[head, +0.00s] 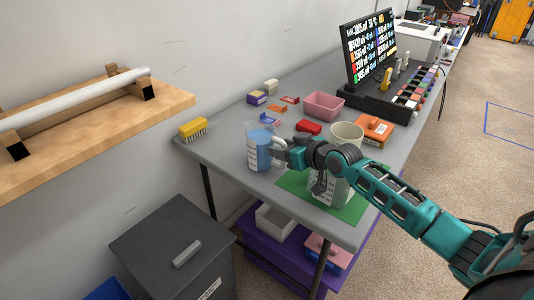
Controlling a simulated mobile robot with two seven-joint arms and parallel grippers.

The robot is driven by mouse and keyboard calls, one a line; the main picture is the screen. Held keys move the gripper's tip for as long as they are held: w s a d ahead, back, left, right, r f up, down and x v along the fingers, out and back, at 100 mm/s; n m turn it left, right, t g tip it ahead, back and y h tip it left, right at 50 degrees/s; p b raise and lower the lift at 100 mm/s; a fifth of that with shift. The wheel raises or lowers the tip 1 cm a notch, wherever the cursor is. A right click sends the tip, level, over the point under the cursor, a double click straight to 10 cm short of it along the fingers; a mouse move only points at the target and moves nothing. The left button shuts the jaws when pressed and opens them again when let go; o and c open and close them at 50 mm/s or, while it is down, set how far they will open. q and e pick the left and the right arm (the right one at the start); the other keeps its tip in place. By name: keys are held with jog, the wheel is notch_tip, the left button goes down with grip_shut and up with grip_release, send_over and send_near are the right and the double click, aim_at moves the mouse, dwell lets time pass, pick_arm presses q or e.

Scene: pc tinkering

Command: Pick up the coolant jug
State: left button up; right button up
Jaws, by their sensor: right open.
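The coolant jug (259,152) is a clear jug with blue liquid, standing upright on the grey table (235,172) near its front left part. Its handle faces right, toward my right gripper. My right gripper (281,152) is open at the handle side of the jug; the fingers overlap the handle in view, and I cannot tell whether they touch it. My left gripper is not in view.
A clear container (328,191) stands on a green mat (295,184) under my right arm. A monitor (371,47) stands at the back.

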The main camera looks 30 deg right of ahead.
jog(key=shift+w, duration=0.1)
grip_shut()
dwell(0.4)
